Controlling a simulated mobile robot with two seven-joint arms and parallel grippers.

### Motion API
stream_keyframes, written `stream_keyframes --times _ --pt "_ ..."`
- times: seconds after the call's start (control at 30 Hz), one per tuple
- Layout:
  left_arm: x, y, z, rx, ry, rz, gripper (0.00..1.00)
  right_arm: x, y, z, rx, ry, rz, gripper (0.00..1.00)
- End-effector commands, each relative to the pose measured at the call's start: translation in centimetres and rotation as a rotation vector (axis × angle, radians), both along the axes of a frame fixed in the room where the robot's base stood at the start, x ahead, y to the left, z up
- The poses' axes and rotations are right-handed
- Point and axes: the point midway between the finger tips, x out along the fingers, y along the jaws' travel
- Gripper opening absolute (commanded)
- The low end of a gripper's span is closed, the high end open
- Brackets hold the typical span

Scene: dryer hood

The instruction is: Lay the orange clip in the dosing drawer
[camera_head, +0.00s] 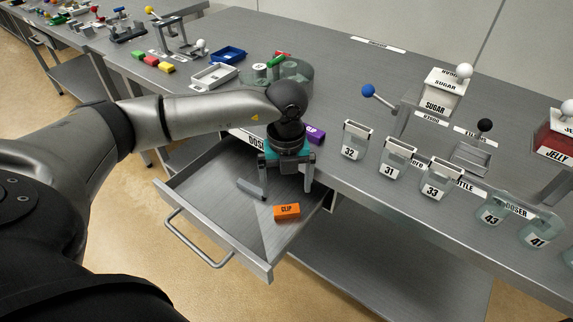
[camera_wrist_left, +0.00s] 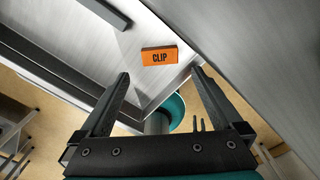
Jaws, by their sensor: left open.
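The orange clip (camera_head: 287,212), a small block marked CLIP, lies in the open dosing drawer (camera_head: 217,190), toward its right side. The clip also shows in the left wrist view (camera_wrist_left: 159,57), just beyond the fingertips. The drawer is pulled out from under the counter, and its label is partly hidden by my arm. My left gripper (camera_head: 280,188) is over the drawer, fingers pointing down and spread wide, with nothing between them. Its fingers also show in the wrist view (camera_wrist_left: 161,82), apart from the clip. My right gripper is not in view.
A purple clip (camera_head: 314,134) lies on the counter edge behind my left gripper. Numbered holders such as 32 (camera_head: 356,140) and 31 (camera_head: 394,158) line the counter edge to the right. A white tray (camera_head: 214,76) and blue tray (camera_head: 229,55) stand behind my arm.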

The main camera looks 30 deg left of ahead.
Motion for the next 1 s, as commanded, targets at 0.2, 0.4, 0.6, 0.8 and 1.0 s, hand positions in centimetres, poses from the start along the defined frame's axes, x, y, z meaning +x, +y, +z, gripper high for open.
stream_keyframes --times 0.2,0.4,0.6,0.8,1.0 --pt "0.1 0.0 3.0 0.001 -0.002 0.001 1.00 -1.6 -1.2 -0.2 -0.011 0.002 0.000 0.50" --pt "0.0 0.0 4.3 0.001 0.001 0.000 1.00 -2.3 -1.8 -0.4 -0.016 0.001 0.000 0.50" --pt "0.0 0.0 4.5 0.001 0.001 0.001 1.00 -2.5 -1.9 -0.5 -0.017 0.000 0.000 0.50" --pt "0.0 0.0 4.5 0.001 -0.001 0.000 1.00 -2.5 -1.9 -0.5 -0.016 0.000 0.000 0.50" --pt "0.0 0.0 4.4 0.000 0.000 0.000 1.00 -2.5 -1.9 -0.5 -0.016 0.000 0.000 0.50"
